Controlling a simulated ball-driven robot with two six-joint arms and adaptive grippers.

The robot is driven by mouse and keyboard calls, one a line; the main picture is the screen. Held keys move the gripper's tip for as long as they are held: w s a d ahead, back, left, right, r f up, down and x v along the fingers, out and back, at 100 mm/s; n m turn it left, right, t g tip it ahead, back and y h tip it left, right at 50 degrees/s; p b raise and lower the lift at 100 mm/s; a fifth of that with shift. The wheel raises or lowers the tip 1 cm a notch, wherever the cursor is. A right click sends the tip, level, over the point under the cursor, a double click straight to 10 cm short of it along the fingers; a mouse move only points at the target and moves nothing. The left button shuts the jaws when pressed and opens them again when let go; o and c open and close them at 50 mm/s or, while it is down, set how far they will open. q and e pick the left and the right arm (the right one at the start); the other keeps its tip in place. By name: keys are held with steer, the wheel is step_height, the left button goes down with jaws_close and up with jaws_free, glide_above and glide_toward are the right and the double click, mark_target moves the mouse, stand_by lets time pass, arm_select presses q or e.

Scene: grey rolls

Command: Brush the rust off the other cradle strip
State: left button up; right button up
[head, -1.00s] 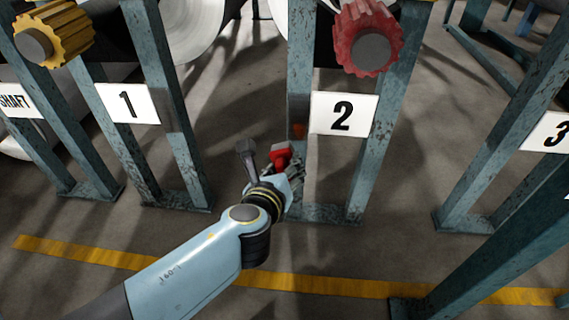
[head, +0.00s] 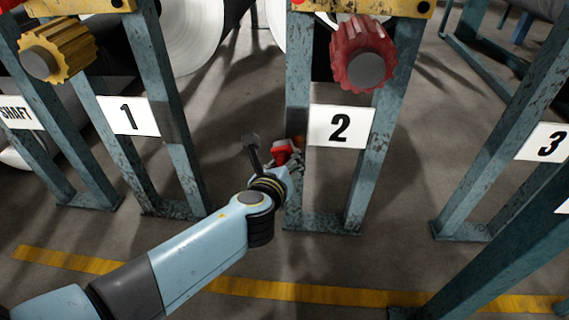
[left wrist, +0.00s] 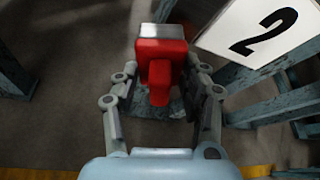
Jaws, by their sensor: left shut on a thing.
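A red brush (head: 282,149) is held in my left gripper (head: 284,168), in front of the left post (head: 297,85) of stand 2. In the left wrist view the red brush (left wrist: 160,72) sits between the two fingers (left wrist: 162,100), with a pale grey edge at its far end. A small orange-brown rust patch (head: 299,141) shows on the post just right of the brush. I cannot tell whether the brush touches it. A plain grey strip (head: 172,122) shows on the right post of stand 1. My right gripper is out of view.
Signs 1 (head: 129,116), 2 (head: 340,125) and 3 (head: 547,142) hang on the blue-grey stands. A yellow gear (head: 65,48) and a red gear (head: 362,52) stick out above. A yellow floor line (head: 310,292) crosses the front. Floor between stands 2 and 3 is clear.

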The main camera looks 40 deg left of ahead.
arm_select(q)
steer(key=shift+w+a, duration=0.45)
steer(key=shift+w, duration=0.35)
stand_by(0.4)
steer(key=shift+w+d+r+p, duration=0.1)
steer(key=shift+w+r+p, duration=0.1)
steer(key=shift+w+p, duration=0.2)
steer(key=shift+s+a, duration=0.15)
steer(key=shift+a, duration=0.15)
steer(key=shift+c, duration=0.5)
stand_by(0.3)
